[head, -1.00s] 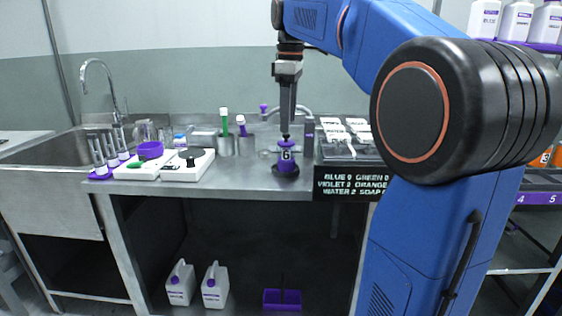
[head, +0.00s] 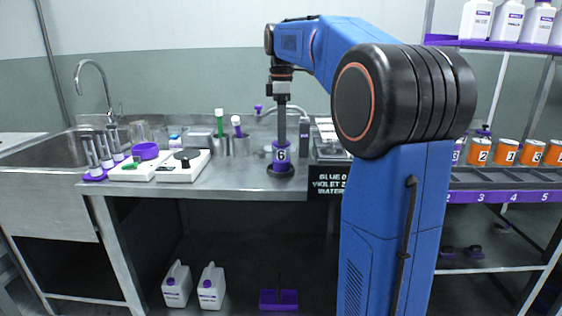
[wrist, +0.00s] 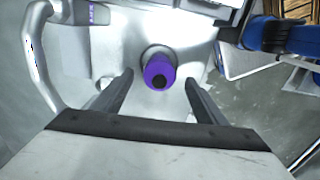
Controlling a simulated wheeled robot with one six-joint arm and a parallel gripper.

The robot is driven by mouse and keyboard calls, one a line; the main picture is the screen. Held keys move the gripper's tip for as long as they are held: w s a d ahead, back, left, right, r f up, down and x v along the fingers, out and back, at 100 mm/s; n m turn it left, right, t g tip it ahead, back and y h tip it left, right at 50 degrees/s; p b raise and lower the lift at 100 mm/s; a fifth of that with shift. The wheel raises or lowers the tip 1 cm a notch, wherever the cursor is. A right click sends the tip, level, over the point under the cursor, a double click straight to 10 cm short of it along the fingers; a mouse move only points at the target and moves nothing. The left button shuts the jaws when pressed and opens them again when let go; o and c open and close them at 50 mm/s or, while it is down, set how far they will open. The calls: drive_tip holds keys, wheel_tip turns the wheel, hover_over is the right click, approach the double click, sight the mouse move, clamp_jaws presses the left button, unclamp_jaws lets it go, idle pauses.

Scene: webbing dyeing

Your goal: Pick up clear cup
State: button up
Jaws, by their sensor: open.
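Clear cups (head: 141,131) stand at the back of the counter beside the sink, small and partly hidden by the things in front; I cannot tell them apart well. No clear cup shows in the wrist view.
A sink (head: 50,152) with a tall tap is at the left. White devices (head: 183,166), a purple ring (head: 146,151) and a rack of tubes (head: 106,160) crowd the counter's left part. Metal beakers (head: 240,145) stand left of my gripper. A shelf with orange cans (head: 505,152) is at right.

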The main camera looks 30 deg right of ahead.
sight(281, 155)
drive_tip(key=shift+w+f, duration=0.1)
drive_tip(key=shift+f, duration=4.15)
drive_tip(key=shift+c, duration=0.2)
drive_tip(key=c, duration=1.2)
drive_tip(key=shift+c, duration=0.2)
drive_tip(key=shift+r, duration=0.15)
